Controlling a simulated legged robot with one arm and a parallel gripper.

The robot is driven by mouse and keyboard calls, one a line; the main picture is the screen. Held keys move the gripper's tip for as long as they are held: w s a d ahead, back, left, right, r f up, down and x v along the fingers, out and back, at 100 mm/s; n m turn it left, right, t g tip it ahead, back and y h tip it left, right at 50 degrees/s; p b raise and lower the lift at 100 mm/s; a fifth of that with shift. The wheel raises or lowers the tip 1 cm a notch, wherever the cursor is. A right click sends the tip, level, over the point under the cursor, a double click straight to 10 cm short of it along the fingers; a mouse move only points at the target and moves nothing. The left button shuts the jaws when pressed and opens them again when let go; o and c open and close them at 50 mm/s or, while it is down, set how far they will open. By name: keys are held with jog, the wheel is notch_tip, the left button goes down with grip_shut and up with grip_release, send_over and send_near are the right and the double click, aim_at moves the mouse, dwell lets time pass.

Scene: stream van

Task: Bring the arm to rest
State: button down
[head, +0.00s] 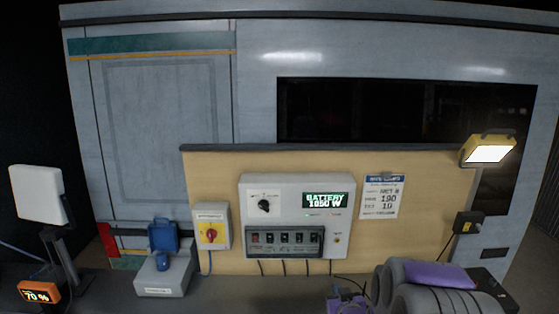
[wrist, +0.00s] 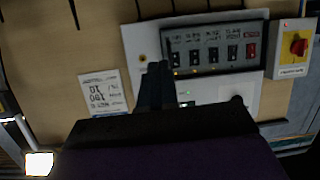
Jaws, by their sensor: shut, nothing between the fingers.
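My gripper (wrist: 157,68) shows in the wrist view as two dark fingers pressed together, shut and empty. Behind the fingers is the white control panel (wrist: 133,42), which appears upside down, with its row of switches. The fingers overlap the panel's edge in that view; I cannot tell the gap between them. In the head view the panel (head: 285,190) is on a tan board, with a lit display (head: 325,200) reading BATTERY 1050 W. Grey and purple parts at the bottom right of the head view look like my own arm; the fingers cannot be made out there.
A yellow box with a red rotary switch (head: 210,233) is left of the panel. A grey box with a blue socket (head: 163,275) sits on the bench. A lamp (head: 37,194) and an orange 70 % display (head: 39,293) stand at left. A lit work lamp (head: 488,152) is upper right.

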jog(key=s+a+r+g, duration=0.1)
jog(key=s+r+g, duration=0.2)
jog(key=s, duration=1.1)
jog(key=s+a+r+g+b, duration=0.1)
jog(key=s+r+g, duration=0.3)
jog(key=s, duration=1.1)
jog(key=s+a+r+m+g, duration=0.1)
jog(key=s+r+g, duration=0.3)
jog(key=s+g, duration=0.4)
jog(key=s, duration=0.7)
jog(key=shift+a+g+h+b, duration=0.3)
jog(key=shift+a+h+b, duration=0.05)
jog(key=shift+h, duration=0.05)
jog(key=shift+s, duration=0.1)
